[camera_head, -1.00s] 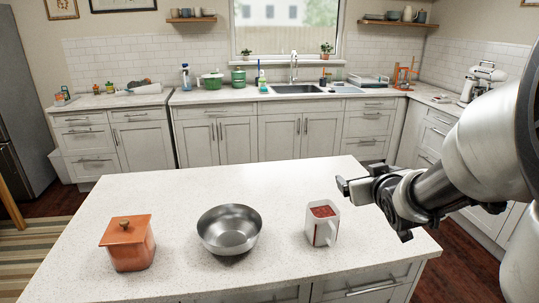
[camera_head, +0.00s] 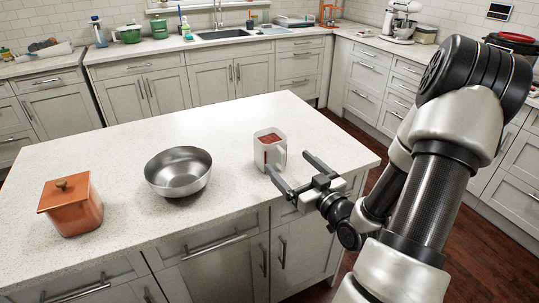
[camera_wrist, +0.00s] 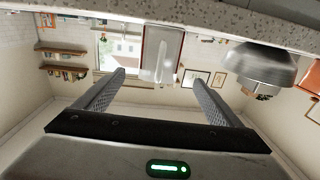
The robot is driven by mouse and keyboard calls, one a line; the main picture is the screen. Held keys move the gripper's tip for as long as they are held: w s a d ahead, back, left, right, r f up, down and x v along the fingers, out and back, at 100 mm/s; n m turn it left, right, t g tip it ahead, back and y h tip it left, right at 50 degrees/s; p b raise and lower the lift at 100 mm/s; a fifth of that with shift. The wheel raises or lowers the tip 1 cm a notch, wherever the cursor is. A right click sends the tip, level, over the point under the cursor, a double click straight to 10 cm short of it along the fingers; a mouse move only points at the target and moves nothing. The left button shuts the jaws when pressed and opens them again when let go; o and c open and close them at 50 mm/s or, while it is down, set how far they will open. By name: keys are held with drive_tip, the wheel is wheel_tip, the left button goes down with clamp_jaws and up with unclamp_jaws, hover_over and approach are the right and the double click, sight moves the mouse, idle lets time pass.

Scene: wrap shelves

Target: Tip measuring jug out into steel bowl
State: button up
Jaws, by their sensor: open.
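The measuring jug (camera_head: 260,160), a clear-white upright vessel with red contents, stands on the island counter. Its handle faces front right. The steel bowl (camera_head: 178,180), round and shiny, stands to its left and looks empty. My gripper (camera_head: 289,163) is open and empty, just in front and right of the jug, fingers pointing at it. In the wrist view, which is upside down, the jug (camera_wrist: 162,52) shows beyond and between the fingertips (camera_wrist: 157,78). The bowl (camera_wrist: 255,68) shows at right there. I cannot tell whether a finger touches the jug.
An orange lidded pot (camera_head: 75,212) stands on the white island counter (camera_head: 125,150), left of the bowl. The counter behind the jug and bowl is clear. Cabinets with a sink (camera_head: 220,35) line the far wall.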

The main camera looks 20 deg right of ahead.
approach(264, 136)
drive_tip(key=w, duration=0.5)
drive_tip(key=shift+w+a, duration=0.15)
drive_tip(key=shift+a, duration=0.2)
drive_tip(key=c, duration=1.4)
drive_tip(key=shift+c, duration=0.6)
